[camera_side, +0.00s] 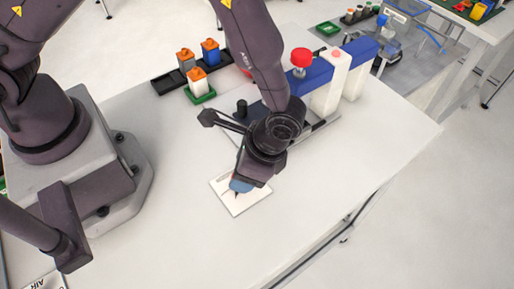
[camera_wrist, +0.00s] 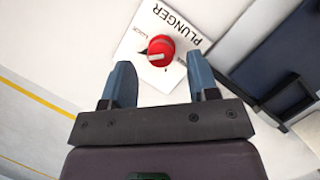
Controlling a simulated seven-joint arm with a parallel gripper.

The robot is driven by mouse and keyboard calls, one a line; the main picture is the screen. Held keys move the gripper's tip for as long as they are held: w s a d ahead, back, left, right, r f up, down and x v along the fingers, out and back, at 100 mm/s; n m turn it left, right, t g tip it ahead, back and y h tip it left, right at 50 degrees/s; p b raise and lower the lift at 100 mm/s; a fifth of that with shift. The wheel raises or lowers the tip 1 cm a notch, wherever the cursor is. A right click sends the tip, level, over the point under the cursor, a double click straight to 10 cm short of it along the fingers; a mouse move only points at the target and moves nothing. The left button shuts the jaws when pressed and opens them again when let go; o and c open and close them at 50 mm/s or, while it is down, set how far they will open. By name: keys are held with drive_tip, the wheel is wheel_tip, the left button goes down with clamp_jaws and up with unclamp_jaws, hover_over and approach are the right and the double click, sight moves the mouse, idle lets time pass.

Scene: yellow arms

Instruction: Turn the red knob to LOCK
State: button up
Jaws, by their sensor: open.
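The red knob (camera_wrist: 161,48) sits on a white plate (camera_wrist: 177,80) with the word PLUNGER on it. My gripper (camera_wrist: 158,62) is open, with one blue finger to each side below the knob in that view; I see no contact. In the side view my gripper (camera_side: 238,187) is over the white plate (camera_side: 255,201) on the table, and the knob is hidden there.
A fixture with blue blocks (camera_side: 358,50), white uprights and a red cap (camera_side: 301,57) stands just behind my gripper. Coloured bottles (camera_side: 198,80) in trays stand at the back left. The table front right (camera_side: 345,165) is clear.

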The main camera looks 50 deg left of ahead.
drive_tip(key=v, duration=1)
drive_tip(key=shift+r, duration=0.2)
drive_tip(key=shift+w, duration=0.1)
drive_tip(key=s+a+r+n+t+h, duration=0.1)
drive_tip(key=s+a+r+n+t, duration=0.3)
drive_tip(key=a+r, duration=0.6)
drive_tip(key=s+a+r+n+t+h, duration=0.2)
drive_tip(key=s+a+r+n+t, duration=0.2)
drive_tip(key=a+r, duration=0.7)
drive_tip(key=shift+s+r+n+t, duration=0.2)
drive_tip(key=shift+s+n+t, duration=0.1)
drive_tip(key=shift+n, duration=0.3)
